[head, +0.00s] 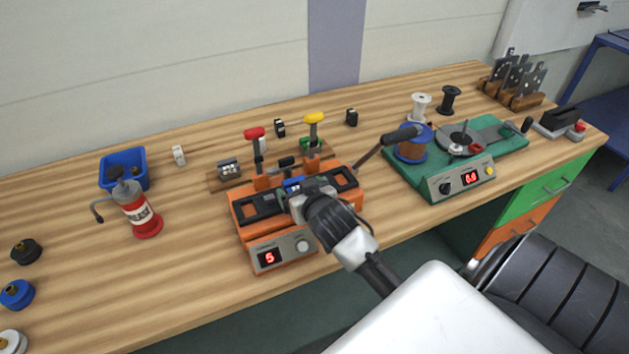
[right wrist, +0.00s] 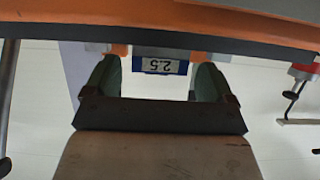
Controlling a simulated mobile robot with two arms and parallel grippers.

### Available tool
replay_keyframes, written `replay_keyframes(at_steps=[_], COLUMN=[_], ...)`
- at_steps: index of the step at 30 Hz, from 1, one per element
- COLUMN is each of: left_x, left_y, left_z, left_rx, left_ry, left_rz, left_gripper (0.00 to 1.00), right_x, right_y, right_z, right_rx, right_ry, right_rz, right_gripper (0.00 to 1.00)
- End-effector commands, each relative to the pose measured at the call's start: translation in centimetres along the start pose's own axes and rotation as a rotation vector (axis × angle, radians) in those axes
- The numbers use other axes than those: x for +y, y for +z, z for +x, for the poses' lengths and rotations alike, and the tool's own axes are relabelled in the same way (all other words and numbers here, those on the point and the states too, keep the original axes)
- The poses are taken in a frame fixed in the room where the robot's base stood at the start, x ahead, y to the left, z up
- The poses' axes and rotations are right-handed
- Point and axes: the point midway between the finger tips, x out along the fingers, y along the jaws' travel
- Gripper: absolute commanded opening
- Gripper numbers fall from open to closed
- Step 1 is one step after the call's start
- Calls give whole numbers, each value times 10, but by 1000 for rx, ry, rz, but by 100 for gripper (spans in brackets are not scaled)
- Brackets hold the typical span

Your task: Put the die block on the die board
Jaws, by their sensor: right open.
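The die block (right wrist: 160,66) has a blue-edged label reading 2.5. It sits between the two fingers of my right gripper (right wrist: 155,78), with a gap on each side. In the head view the blue top of the die block (head: 292,184) shows at the orange machine (head: 283,241), partly hidden by my right gripper (head: 299,195), which is open. A wooden board (head: 217,184), which looks like the die board, lies behind the orange machine and carries a grey block (head: 228,168). The machine hides part of this board. My left gripper is not in view.
Red (head: 254,133) and yellow (head: 314,118) handles rise at the orange machine's back. A green machine (head: 457,181) with a blue spool (head: 412,147) stands to the right.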

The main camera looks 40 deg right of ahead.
Motion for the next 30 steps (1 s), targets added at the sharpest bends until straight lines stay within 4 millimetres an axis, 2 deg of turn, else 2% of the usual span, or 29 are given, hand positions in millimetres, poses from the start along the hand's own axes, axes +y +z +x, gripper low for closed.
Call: replay_keyframes(at_steps=[6, 9, 15, 17, 23, 26, 30], left_x=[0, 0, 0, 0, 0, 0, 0], left_y=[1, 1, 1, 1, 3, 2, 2], left_z=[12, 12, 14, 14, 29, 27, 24], left_rx=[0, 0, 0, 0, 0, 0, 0], left_ry=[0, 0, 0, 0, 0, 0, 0], left_rz=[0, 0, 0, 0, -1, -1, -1], left_gripper=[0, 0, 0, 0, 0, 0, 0], right_x=[3, 3, 3, 3, 4, 3, 4], right_y=[3, 2, 2, 1, 0, -4, -5], right_z=[-42, -62, -88, -91, -74, -65, -44], right_rx=[0, -1, -2, -1, 2, -1, -1], right_ry=[0, 0, 1, 1, 2, 1, 2], right_rz=[2, 1, 1, 1, 5, 0, -1], right_gripper=[85, 85, 85, 89, 89, 89, 89])
